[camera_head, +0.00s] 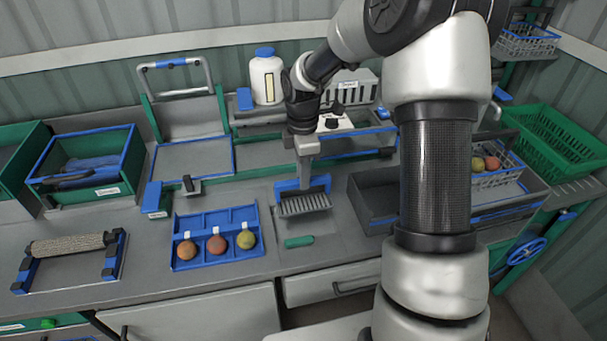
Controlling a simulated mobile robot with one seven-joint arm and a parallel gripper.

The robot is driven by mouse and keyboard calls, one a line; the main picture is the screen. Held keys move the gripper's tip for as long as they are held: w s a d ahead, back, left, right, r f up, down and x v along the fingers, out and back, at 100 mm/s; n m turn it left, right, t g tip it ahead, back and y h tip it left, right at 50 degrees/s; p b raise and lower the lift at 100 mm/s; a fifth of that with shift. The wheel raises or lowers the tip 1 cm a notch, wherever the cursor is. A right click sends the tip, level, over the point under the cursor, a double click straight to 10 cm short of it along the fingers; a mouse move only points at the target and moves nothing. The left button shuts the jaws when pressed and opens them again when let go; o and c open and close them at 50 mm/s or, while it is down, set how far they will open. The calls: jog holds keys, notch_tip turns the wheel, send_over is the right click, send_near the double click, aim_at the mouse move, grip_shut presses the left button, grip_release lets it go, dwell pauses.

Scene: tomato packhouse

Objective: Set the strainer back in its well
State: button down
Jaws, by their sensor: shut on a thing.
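My gripper (305,178) points down over the middle of the bench and is shut. The thing at its fingertips looks like the strainer (304,205), a grey ribbed piece with a blue part behind it. The fingers and wrist hide some of its upper part. Whether the strainer touches the bench or hangs just above it, I cannot tell. Below it is a pale rectangular area (318,246), which may be the well; its depth is unclear. A small green bar (299,241) lies there, in front of the strainer.
A blue tray (217,259) with three tomatoes stands left of the strainer. A dark open bin (362,214) is close on the right. A ribbed roller (68,244) lies far left. A white bottle (266,80) stands behind. My arm hides part of the right side.

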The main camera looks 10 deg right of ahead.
jog(key=b, duration=0.3)
send_over(303, 204)
notch_tip(303, 204, down, 4)
jog(key=shift+f, duration=0.25)
jog(key=shift+f+b, duration=1.45)
jog(key=shift+f, duration=0.9)
jog(key=shift+f+b, duration=0.3)
jog(key=shift+f, duration=0.3)
jog(key=c, duration=1.6)
grip_release()
jog(key=c, duration=0.3)
notch_tip(303, 204, up, 9)
jog(key=p, duration=0.7)
jog(key=shift+r+p, duration=0.2)
jog(key=shift+p, duration=0.2)
